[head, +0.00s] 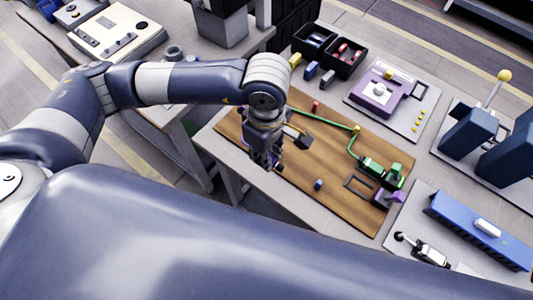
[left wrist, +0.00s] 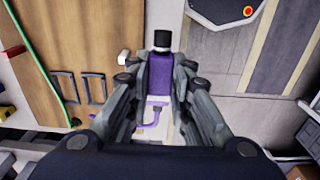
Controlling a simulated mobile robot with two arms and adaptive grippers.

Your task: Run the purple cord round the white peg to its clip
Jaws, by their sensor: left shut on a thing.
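In the head view my left gripper (head: 266,158) points down over the left front edge of the wooden board (head: 322,150). In the left wrist view its two fingers (left wrist: 160,68) stand on either side of a purple block with a black top (left wrist: 159,72), and they are shut on it. A thin purple cord (left wrist: 154,120) curves below the block, near the gripper's palm. A purple part (head: 388,197) sits at the board's right end in the head view. My right gripper is out of view.
A green cord (head: 350,143) runs by a yellow-topped peg (head: 357,128) to a green block (head: 392,168). A red peg (head: 316,106) and a blue peg (head: 319,184) stand on the board. Black bins (head: 330,45) are behind it.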

